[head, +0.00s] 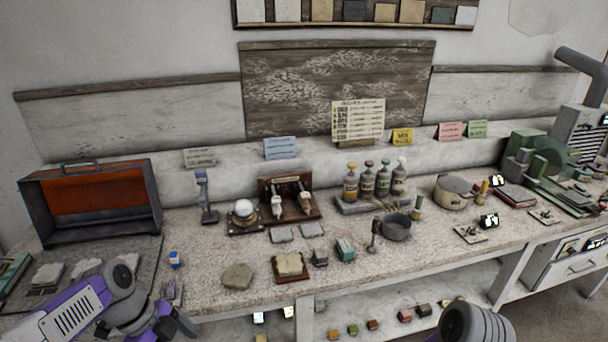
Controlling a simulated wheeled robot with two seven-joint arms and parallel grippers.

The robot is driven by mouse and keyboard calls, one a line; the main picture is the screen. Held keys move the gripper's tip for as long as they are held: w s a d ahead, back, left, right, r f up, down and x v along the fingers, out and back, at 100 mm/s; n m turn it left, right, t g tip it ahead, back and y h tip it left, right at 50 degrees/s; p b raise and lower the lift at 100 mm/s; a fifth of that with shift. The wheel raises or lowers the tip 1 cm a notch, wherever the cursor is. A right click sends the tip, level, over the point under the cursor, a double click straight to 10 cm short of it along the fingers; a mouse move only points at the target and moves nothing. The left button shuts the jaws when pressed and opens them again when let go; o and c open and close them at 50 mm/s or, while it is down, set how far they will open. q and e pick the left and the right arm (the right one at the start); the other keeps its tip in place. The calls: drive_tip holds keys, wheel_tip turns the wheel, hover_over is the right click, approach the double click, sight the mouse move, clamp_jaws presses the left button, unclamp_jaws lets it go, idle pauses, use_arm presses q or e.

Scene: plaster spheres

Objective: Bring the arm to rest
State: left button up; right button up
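My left arm, purple and grey, comes in at the bottom left. Its dark gripper (176,326) is low at the bottom edge, in front of the bench's near edge, partly cut off by the picture. I cannot tell whether its fingers are apart, and I see nothing clearly held. A grey rounded part at the bottom right seems to be my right arm; its gripper is out of view. A white plaster sphere (244,207) sits on a small dark stand on the bench, well beyond the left gripper.
The speckled bench (215,298) crosses the view. An orange-lined metal box (92,198) stands left, a grey pot (396,227) and several bottles (367,180) right of centre, a green machine (545,160) far right. Small blocks lie on the lower shelf (400,332).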

use_arm(q)
drive_tip(key=w+d+f+n, duration=0.2)
drive_tip(key=d+f+n, duration=0.25)
drive_tip(key=f, duration=0.55)
drive_tip(key=w+d+f+n, duration=0.25)
drive_tip(key=f+n, duration=0.35)
drive_tip(key=f, duration=0.4)
drive_tip(key=s+d+f+n, duration=0.4)
drive_tip(key=s+f+n, duration=0.1)
drive_tip(key=f, duration=0.2)
drive_tip(key=s+d+f+n+t+p, duration=0.1)
drive_tip(key=s+d+f+n, duration=0.3)
drive_tip(key=s+f+n, duration=0.1)
drive_tip(key=shift+s+f+n+p, duration=0.35)
drive_tip(key=shift+f+n, duration=0.4)
drive_tip(key=shift+f, duration=0.15)
use_arm(e)
drive_tip(key=shift+w+r, duration=0.6)
drive_tip(key=shift+r, duration=0.2)
